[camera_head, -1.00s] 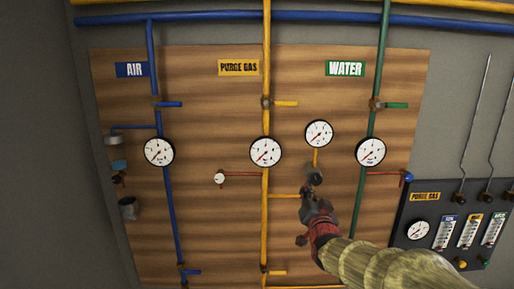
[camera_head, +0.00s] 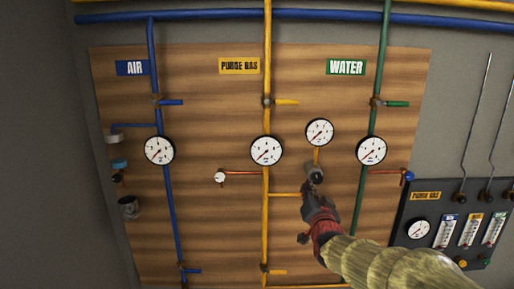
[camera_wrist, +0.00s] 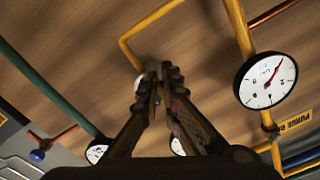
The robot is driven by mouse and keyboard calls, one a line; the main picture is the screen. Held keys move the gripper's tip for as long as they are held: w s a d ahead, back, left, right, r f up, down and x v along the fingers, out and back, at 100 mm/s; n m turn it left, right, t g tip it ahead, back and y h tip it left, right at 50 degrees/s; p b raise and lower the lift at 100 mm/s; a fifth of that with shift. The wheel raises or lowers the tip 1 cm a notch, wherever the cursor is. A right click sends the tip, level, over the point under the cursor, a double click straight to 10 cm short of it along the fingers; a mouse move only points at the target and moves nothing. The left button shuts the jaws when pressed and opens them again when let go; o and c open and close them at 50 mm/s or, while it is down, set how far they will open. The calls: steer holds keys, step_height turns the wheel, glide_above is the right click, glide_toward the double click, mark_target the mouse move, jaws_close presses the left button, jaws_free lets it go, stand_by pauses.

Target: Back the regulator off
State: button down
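The regulator (camera_head: 316,173) is a small grey body on the yellow line, below the small gauge (camera_head: 319,132) on the wooden panel. My gripper (camera_head: 311,190) is at the regulator's lower side in the head view, with its fingers pointing up at it. In the wrist view my gripper's ridged fingertips (camera_wrist: 157,82) are close together. A pale rounded part shows just behind them, mostly hidden. I cannot tell whether the fingers touch or hold the regulator. The small gauge shows only in part between the fingers in the wrist view (camera_wrist: 178,145).
The purge gas gauge (camera_head: 266,151) and yellow pipe (camera_head: 267,75) are left of my gripper. The water gauge (camera_head: 371,150) and green pipe (camera_head: 358,205) are close on the right. A dark flowmeter panel (camera_head: 405,208) stands at the lower right.

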steer(key=shift+d+f+b, duration=0.15)
steer(key=shift+d+b, duration=0.35)
steer(key=shift+b, duration=1.3)
steer(key=shift+s+d+f+b, duration=0.1)
steer(key=shift+d+f+b, duration=0.45)
steer(key=shift+b, duration=1.35)
steer(key=shift+d+b, duration=0.35)
steer(key=shift+b, duration=1.15)
steer(key=shift+f+b, duration=0.25)
steer(key=shift+b, duration=0.05)
steer(key=s+b, duration=0.5)
steer(key=shift+s+f, duration=0.15)
steer(key=shift+f, duration=0.05)
steer(key=shift+r, duration=0.1)
